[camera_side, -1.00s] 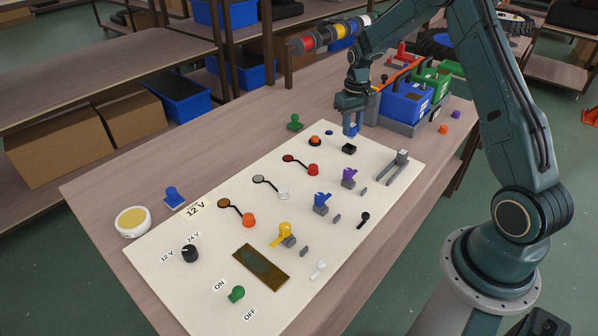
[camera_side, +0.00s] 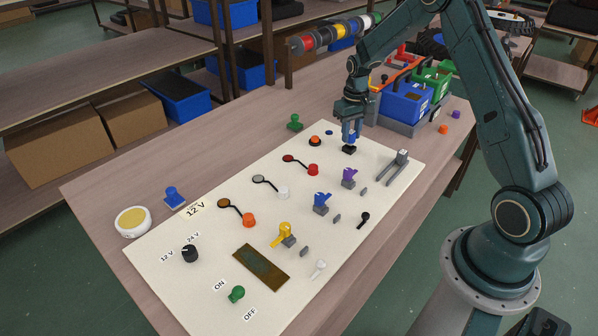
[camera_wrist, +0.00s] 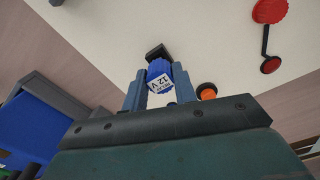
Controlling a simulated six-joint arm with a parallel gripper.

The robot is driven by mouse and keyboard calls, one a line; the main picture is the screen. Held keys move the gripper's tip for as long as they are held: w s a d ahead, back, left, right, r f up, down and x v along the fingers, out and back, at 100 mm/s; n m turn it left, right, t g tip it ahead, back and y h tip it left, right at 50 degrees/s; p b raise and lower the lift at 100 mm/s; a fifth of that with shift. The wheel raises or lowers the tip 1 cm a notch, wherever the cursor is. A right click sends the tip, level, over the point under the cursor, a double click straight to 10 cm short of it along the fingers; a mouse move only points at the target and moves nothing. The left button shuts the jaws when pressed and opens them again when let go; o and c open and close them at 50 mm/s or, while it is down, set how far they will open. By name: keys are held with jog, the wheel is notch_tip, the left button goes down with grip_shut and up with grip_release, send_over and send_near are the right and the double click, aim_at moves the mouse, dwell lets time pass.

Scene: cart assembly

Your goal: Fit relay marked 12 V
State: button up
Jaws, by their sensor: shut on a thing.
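A blue relay (camera_wrist: 158,70) with a white label reading 12 V is between the fingers of my gripper (camera_wrist: 160,95) in the wrist view. In the side view my gripper (camera_side: 350,132) is shut on the relay and points down, right over the black socket (camera_side: 349,149) on the white board. The socket also shows in the wrist view (camera_wrist: 158,51), just beyond the relay's end. The relay's lower end meets or nearly meets the socket; I cannot tell whether it is seated.
The white board (camera_side: 215,262) carries several coloured levers and knobs. An orange button (camera_side: 315,141) is close left of the socket, and a grey fork-shaped part (camera_side: 393,167) stands to its right. Blue and green bins (camera_side: 405,103) in a grey tray stand behind.

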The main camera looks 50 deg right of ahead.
jog(key=shift+f, duration=1.1)
dwell(0.6)
jog(key=o, duration=1)
jog(key=shift+o, duration=0.2)
notch_tip(320, 180, up, 14)
